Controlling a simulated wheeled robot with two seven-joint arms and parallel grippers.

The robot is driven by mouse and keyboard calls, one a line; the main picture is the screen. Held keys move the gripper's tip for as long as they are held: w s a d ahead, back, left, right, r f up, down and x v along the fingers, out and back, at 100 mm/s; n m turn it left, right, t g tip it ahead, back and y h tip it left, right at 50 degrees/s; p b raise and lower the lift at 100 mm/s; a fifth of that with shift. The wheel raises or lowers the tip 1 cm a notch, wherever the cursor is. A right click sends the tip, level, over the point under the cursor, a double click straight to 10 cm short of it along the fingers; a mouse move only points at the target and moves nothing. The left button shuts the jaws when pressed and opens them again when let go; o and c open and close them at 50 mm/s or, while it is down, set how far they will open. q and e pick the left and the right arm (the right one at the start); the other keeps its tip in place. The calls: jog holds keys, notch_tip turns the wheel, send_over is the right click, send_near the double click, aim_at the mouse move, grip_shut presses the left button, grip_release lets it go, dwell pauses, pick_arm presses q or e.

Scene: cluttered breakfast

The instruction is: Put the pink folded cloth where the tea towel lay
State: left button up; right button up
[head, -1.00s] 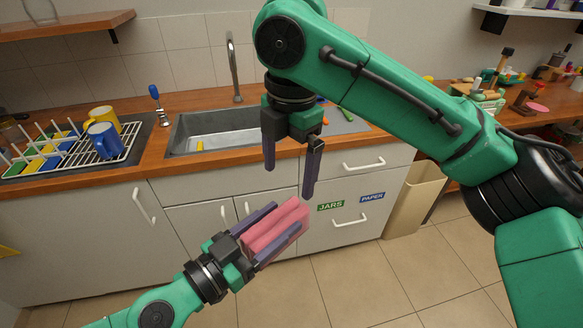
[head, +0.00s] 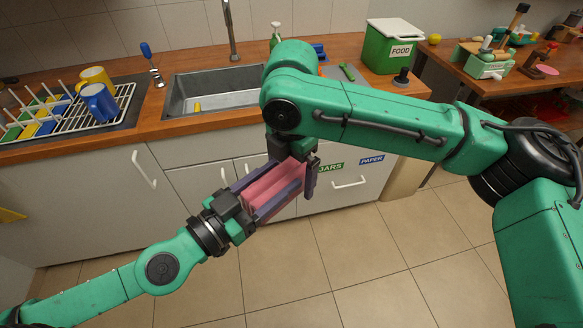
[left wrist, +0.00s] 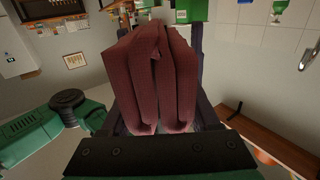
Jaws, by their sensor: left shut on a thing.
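The pink folded cloth (head: 268,186) is held in the air in front of the cabinet fronts. My left gripper (head: 279,180) is shut on it, with one finger along each side. In the left wrist view the cloth (left wrist: 152,75) shows its thick folds between the two fingers. My right gripper (head: 300,173) points down at the far end of the cloth. One of its fingers shows right of the cloth; the other is largely hidden, so I cannot tell whether it grips the cloth. I see no tea towel and cannot tell where it lay.
The counter (head: 225,118) holds a dish rack (head: 75,135) with a blue mug (head: 99,102) and a yellow mug (head: 94,76), a sink (head: 212,92), and a green FOOD bin (head: 390,48). A cluttered side table (head: 475,83) stands right. The tiled floor (head: 330,250) is clear.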

jog(key=c, duration=1.5)
pick_arm(q)
jog(key=o, duration=1.5)
pick_arm(e)
grip_shut()
